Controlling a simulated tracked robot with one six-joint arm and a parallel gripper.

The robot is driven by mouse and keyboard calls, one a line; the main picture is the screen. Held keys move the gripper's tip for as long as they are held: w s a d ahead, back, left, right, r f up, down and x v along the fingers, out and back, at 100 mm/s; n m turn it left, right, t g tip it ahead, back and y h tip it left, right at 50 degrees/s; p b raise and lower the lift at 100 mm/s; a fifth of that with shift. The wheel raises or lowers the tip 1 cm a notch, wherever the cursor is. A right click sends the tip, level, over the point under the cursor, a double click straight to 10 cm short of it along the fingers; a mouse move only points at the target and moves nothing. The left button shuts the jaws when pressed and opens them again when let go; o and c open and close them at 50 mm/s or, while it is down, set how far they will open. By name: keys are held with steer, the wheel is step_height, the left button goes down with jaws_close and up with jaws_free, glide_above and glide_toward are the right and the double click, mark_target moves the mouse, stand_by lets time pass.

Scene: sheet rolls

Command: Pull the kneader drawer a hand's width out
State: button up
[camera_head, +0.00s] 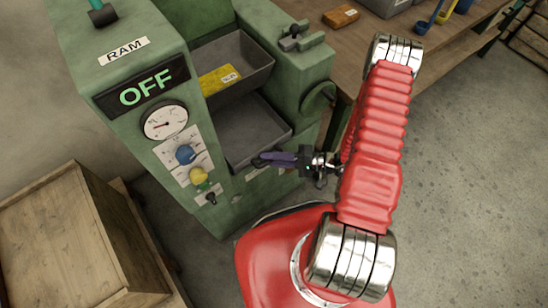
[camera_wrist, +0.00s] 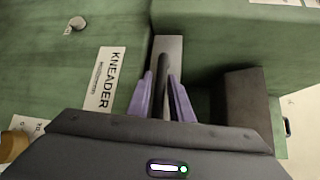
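The green machine (camera_head: 222,205) stands left of centre in the head view. The label KNEADER (camera_wrist: 105,78) shows on its green front in the wrist view. Just right of the label is a grey strip (camera_wrist: 172,48) with a dark upright bar, seemingly the drawer's handle (camera_wrist: 163,75). My gripper (camera_wrist: 161,76) has one purple finger on each side of this bar, with narrow gaps, so it looks open around it. In the head view my gripper (camera_head: 265,160) is at the machine's lower front. The drawer's outline and how far it stands out cannot be made out.
The RAM panel (camera_head: 143,95) reads OFF, above a gauge and knobs. Grey trays (camera_head: 258,62) sit inside the machine, a yellow block in the upper one. A wooden crate (camera_head: 60,240) stands at left, a workbench (camera_head: 370,50) behind. Floor at right is clear.

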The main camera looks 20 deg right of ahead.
steer(key=shift+a, duration=0.1)
steer(key=shift+c, duration=0.3)
jaws_close()
steer(key=shift+s, duration=0.1)
